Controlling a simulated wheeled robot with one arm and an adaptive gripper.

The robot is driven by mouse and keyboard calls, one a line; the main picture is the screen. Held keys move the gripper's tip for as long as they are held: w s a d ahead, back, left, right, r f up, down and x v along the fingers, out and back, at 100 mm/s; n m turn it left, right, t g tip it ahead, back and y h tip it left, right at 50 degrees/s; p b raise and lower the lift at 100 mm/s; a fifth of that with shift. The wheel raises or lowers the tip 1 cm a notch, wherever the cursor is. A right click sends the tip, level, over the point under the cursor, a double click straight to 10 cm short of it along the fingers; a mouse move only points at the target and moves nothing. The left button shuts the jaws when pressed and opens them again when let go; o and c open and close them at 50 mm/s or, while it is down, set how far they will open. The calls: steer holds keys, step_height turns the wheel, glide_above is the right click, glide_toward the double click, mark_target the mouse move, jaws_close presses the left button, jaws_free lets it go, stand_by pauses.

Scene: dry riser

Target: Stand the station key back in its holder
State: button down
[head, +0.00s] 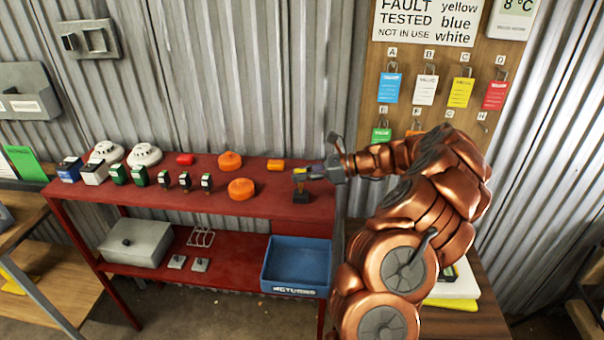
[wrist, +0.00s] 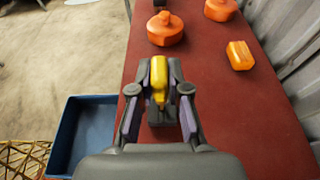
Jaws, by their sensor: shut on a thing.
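The station key appears as a yellow piece (wrist: 158,76) between my gripper's fingers in the wrist view. My gripper (wrist: 159,92) is shut on it. In the head view my gripper (head: 301,175) is over the right end of the red bench's top, with a little of the yellow key (head: 299,187) below it. A small dark block (head: 301,197), seemingly the holder, stands directly under the key; it also shows in the wrist view (wrist: 162,115). The key's lower end is hidden, so I cannot tell whether it is in the holder or just above.
Orange round caps (head: 242,188) and an orange block (head: 276,165) lie left of my gripper on the red bench (head: 262,205). White detectors (head: 145,154) and several small blocks stand further left. A blue returns bin (head: 297,262) sits on the lower shelf.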

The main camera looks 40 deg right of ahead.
steer(key=shift+f, duration=1.05)
steer(key=c, duration=1.1)
jaws_free()
steer(key=shift+o, duration=0.2)
steer(key=shift+d, duration=0.1)
steer(key=v, duration=1.2)
steer(key=shift+r, duration=0.1)
